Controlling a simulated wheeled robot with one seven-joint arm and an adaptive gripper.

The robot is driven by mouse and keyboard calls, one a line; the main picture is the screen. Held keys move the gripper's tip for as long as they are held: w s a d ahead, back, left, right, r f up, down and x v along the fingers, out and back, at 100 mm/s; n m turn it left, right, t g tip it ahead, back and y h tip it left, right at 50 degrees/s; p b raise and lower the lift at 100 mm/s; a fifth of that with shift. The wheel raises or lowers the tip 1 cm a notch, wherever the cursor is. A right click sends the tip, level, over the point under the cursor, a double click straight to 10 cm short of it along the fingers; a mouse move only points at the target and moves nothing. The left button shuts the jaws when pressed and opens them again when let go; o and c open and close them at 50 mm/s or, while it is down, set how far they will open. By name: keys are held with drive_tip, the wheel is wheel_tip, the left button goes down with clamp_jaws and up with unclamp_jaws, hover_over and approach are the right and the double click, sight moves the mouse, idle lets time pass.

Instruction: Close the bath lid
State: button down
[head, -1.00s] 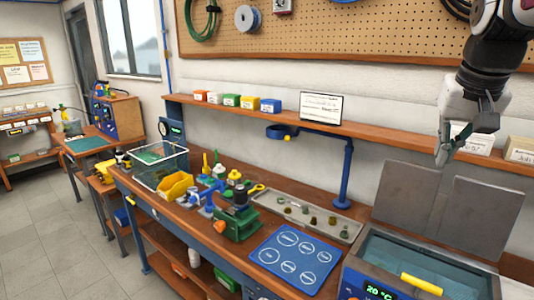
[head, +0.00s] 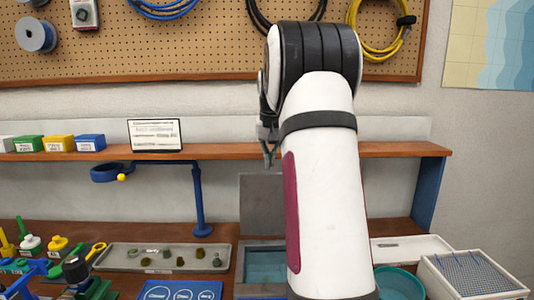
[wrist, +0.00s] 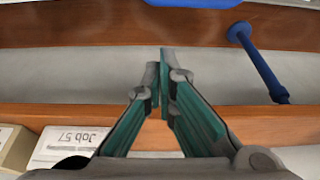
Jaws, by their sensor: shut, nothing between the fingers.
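The bath (head: 264,264) is a water-filled basin at the bench's back, partly hidden behind my arm. Its grey lid (head: 262,205) stands upright at the basin's rear edge, so the bath is open. Only the left part of the lid shows; my arm covers the rest. My gripper (head: 269,155) is above the lid, at shelf height, apart from it. In the wrist view the green-padded fingers of my gripper (wrist: 163,62) come together at the tips, shut and empty. The bath and lid are not in the wrist view.
A wooden shelf (head: 225,151) runs along the wall close to my gripper. A blue post (head: 198,200) with a ring arm stands left of the bath. A shallow parts tray (head: 165,257) lies left. A teal bowl (head: 398,283) and a white gridded box (head: 470,275) stand right.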

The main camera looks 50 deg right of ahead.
sight(270, 173)
drive_tip(key=f, duration=0.1)
drive_tip(key=s+a+f+p, duration=0.1)
drive_tip(key=f, duration=0.1)
drive_tip(key=shift+s+a+f+p, duration=0.2)
drive_tip(key=shift+a+f+p, duration=0.1)
drive_tip(key=shift+f+p, duration=0.05)
drive_tip(key=shift+a, duration=0.1)
idle(0.4)
